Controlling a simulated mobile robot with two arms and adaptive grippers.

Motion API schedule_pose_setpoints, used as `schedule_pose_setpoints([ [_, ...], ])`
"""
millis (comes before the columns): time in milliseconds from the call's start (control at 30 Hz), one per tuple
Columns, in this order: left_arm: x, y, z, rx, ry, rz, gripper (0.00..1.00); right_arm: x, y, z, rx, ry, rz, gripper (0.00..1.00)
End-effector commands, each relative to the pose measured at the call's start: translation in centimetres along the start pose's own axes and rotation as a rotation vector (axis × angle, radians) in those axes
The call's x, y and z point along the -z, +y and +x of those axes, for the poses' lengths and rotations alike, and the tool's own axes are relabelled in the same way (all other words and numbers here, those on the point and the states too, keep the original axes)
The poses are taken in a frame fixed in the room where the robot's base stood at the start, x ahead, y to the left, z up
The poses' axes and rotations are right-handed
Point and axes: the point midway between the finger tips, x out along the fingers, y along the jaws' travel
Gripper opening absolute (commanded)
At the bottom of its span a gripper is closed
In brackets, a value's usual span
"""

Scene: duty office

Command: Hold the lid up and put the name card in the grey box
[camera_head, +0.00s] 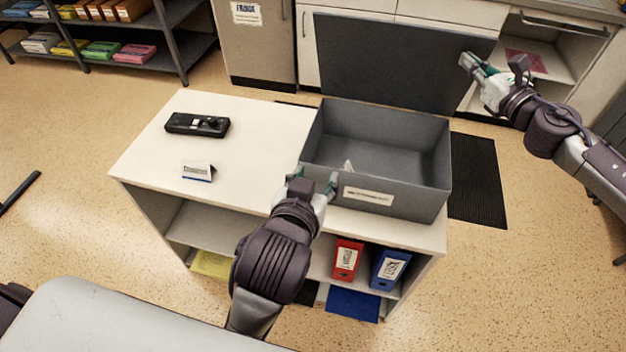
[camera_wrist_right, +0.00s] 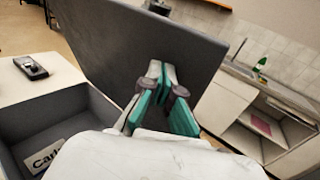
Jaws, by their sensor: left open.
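The grey box (camera_head: 428,196) stands open on the white cabinet top. Its dark lid (camera_head: 395,62) stands raised at the back. My right gripper (camera_head: 472,64) is at the lid's upper right edge; its fingers (camera_wrist_right: 164,82) overlap the lid in the right wrist view, and I cannot tell whether they grip it. A white name card (camera_head: 348,166) is inside the box near the front wall; the wrist view shows printed letters on the card (camera_wrist_right: 46,157). My left gripper (camera_head: 313,186) is open at the box's front left, just beside the card, apparently not holding it.
A small folded sign (camera_head: 198,171) and a black device (camera_head: 197,124) stand on the cabinet top (camera_head: 255,140) left of the box. Red (camera_head: 346,260) and blue (camera_head: 390,268) binders are on the shelf below. Cabinets stand behind the lid. The left part of the top is mostly free.

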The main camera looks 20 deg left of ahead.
Motion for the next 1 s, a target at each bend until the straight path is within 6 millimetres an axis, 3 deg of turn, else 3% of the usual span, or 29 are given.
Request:
schedule_pose_setpoints([
  [100, -0.1, 0.0, -1.0, -0.008, 0.003, -0.006, 0.51, 0.0, 0.0, 0.0, 0.0, 0.0, 0.0, 0.0],
  [433, -0.1, 0.1, -1.1, -0.01, 0.003, -0.007, 0.51, 0.1, 0.1, -0.1, 0.0, 0.0, 0.0, 0.0],
  [1000, -0.1, 0.1, -1.1, -0.01, 0.003, -0.009, 0.51, 1.5, 2.0, -3.0, 0.0, 0.0, -0.001, 0.0],
])
